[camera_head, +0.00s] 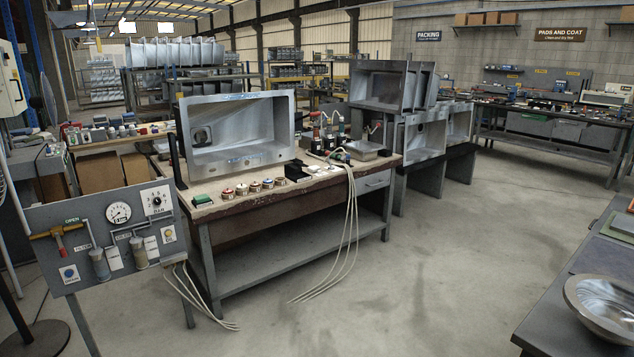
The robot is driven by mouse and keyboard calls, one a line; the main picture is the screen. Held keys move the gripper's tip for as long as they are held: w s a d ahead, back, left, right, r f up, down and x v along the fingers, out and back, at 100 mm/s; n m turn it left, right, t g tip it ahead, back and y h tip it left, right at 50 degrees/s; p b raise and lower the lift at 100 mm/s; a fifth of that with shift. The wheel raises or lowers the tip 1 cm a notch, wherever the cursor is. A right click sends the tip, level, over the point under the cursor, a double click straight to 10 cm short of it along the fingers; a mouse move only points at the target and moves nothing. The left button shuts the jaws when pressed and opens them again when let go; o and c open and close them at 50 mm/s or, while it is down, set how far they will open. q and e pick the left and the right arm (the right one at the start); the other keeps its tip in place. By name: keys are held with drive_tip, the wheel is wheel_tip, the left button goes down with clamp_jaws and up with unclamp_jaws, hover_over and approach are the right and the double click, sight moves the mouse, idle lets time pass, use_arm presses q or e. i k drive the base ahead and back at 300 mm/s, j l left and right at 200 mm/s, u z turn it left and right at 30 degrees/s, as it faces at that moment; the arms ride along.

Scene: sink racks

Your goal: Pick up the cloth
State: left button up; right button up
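I cannot clearly make out a cloth. A small green item (202,199) lies at the front left corner of the workbench (300,197), but it is too small to tell what it is. Another green patch (622,224) shows on the grey table at the right edge, partly cut off by the frame. Neither of my grippers is in view.
A steel sink (238,132) stands tilted up on the workbench, with several small round pots (254,187) in front. Pale hoses (350,225) hang to the floor. A gauge panel (110,232) stands at left. A steel bowl (603,305) sits right. The middle floor (430,270) is clear.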

sight(314, 168)
drive_tip(key=i, duration=2.2)
